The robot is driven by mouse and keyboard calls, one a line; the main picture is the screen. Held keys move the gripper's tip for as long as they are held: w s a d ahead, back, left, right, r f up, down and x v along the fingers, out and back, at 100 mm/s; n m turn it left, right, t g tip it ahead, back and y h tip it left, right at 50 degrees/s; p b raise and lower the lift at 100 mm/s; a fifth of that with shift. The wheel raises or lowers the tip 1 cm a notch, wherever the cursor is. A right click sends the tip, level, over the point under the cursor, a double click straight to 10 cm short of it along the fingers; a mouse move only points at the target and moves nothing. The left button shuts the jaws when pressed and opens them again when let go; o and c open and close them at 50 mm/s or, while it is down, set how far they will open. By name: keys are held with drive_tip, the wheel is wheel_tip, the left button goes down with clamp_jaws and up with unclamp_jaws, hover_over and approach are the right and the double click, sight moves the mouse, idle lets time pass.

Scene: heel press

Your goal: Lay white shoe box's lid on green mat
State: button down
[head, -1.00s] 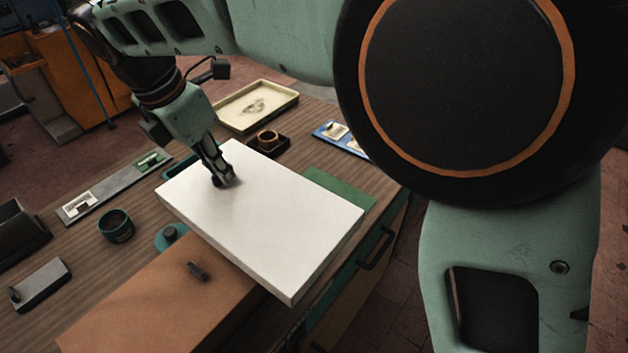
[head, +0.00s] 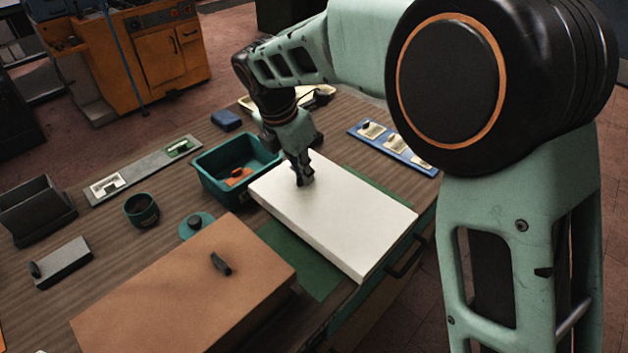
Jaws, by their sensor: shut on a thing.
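The white shoe box's lid (head: 335,220) is a flat white slab in the head view, right of the table's middle. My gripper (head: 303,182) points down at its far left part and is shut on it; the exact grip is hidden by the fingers. The green mat (head: 308,268) lies under the lid in the picture. It shows along the lid's near left side and as a strip beyond its far right side. The lid covers the mat's middle. I cannot tell whether the lid touches the mat or is a little above it.
A brown box (head: 180,290) with a dark handle stands at the near left. A teal bin (head: 212,180) is close to the lid's left. A blue board (head: 385,146) lies behind. A teal round lid (head: 197,226) and dark cup (head: 141,210) sit at left.

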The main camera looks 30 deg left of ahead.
sight(310, 186)
drive_tip(key=shift+w+d+f, duration=0.25)
drive_tip(key=shift+w+f, duration=0.4)
drive_tip(key=shift+f, duration=0.2)
drive_tip(key=shift+s+x, duration=0.1)
drive_tip(key=shift+x, duration=0.8)
drive_tip(key=shift+s+x, duration=0.15)
drive_tip(key=shift+x, duration=0.8)
drive_tip(key=shift+a+f, duration=0.1)
drive_tip(key=c, duration=2)
unclamp_jaws()
drive_tip(key=shift+c, duration=0.2)
drive_tip(key=v, duration=1.2)
